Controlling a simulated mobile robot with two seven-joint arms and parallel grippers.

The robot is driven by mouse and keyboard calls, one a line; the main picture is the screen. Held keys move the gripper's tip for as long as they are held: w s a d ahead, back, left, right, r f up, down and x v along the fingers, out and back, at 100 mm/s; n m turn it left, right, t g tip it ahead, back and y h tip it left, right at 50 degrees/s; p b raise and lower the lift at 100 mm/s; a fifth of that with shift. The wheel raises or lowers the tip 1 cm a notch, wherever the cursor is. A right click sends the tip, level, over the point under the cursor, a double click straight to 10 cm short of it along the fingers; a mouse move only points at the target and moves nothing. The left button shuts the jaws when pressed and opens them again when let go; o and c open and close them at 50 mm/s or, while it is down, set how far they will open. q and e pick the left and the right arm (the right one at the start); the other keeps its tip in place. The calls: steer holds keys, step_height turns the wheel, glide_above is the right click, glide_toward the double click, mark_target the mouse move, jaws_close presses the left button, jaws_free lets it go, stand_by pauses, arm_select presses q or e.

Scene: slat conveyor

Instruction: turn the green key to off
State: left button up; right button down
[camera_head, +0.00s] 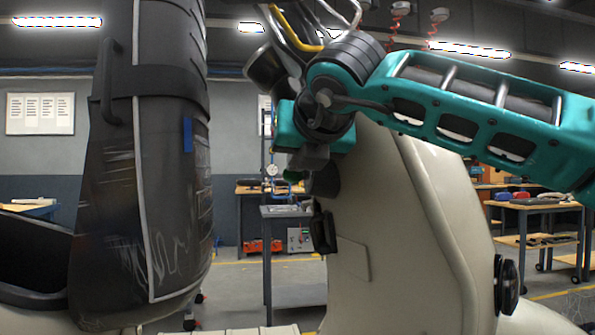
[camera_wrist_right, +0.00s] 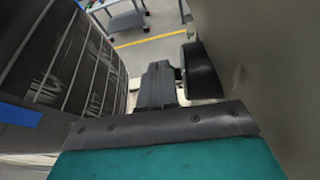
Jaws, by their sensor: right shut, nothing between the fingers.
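My right gripper (camera_head: 312,160) hangs at the end of my teal arm in the middle of the head view. In the right wrist view its dark fingers (camera_wrist_right: 158,72) are together, with nothing between them. I cannot make out the green key for certain. My left gripper is not in view.
A tall dark body with a blue patch (camera_head: 187,134) fills the left. A large pale curved body (camera_head: 400,240) stands close on the right. Between them, a workbench (camera_head: 286,211) and a box with buttons (camera_head: 299,239) show farther back. Another bench (camera_head: 535,206) is at right.

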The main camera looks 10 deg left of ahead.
steer(key=shift+a+f, duration=0.15)
steer(key=shift+f, duration=0.65)
steer(key=r+b+v, duration=0.1)
steer(key=b+v, duration=0.2)
steer(key=v, duration=0.5)
steer(key=shift+r, duration=0.3)
steer(key=shift+w, duration=0.1)
